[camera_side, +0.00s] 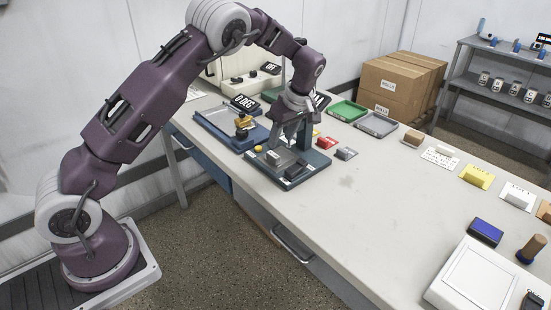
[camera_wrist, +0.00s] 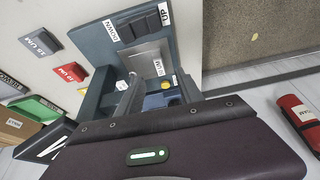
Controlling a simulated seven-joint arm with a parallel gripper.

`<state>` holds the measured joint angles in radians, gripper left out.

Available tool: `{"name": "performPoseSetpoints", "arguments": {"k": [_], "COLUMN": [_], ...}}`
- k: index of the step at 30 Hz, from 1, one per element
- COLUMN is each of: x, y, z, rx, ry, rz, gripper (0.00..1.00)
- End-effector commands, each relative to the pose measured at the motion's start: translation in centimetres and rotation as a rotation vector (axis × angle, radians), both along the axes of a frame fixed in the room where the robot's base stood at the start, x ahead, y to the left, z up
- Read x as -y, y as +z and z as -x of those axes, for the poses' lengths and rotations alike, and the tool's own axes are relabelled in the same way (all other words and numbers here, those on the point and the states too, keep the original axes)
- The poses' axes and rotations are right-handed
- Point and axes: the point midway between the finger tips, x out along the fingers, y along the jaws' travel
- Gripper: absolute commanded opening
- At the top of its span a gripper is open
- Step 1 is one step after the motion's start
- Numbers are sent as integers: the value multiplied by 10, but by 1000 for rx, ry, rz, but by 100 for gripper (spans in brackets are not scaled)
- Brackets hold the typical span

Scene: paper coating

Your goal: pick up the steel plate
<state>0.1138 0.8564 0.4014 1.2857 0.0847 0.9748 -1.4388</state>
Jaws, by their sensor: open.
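The steel plate is a flat grey metal sheet on the dark blue-grey base of a small station. In the wrist view the plate (camera_wrist: 146,54) lies between the black blocks and my fingers, with a small white label near its edge. In the side view the plate (camera_side: 274,158) is partly hidden by my gripper. My gripper (camera_side: 291,146) points down over the station, fingers apart. In the wrist view my gripper (camera_wrist: 159,92) shows its two grey fingers spread, with nothing seen held between them. Whether the fingertips touch the plate, I cannot tell.
A blue tray station (camera_side: 218,124) with a yellow-topped part stands left of the base. Red (camera_side: 326,143) and grey (camera_side: 346,153) labelled blocks sit to its right. Green (camera_side: 347,110) and grey (camera_side: 376,125) trays lie behind. The table front right of the base is clear.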

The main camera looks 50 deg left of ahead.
Motion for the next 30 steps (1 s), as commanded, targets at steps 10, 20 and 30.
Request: {"name": "performPoseSetpoints", "arguments": {"k": [10,20,30], "x": [-21,-36,-36], "y": [-45,-76,-75], "z": [-3,-3,-3], "rx": [-1,2,1], "ry": [33,30,30], "rz": [-18,-18,-17], "gripper": [44,44,0]}}
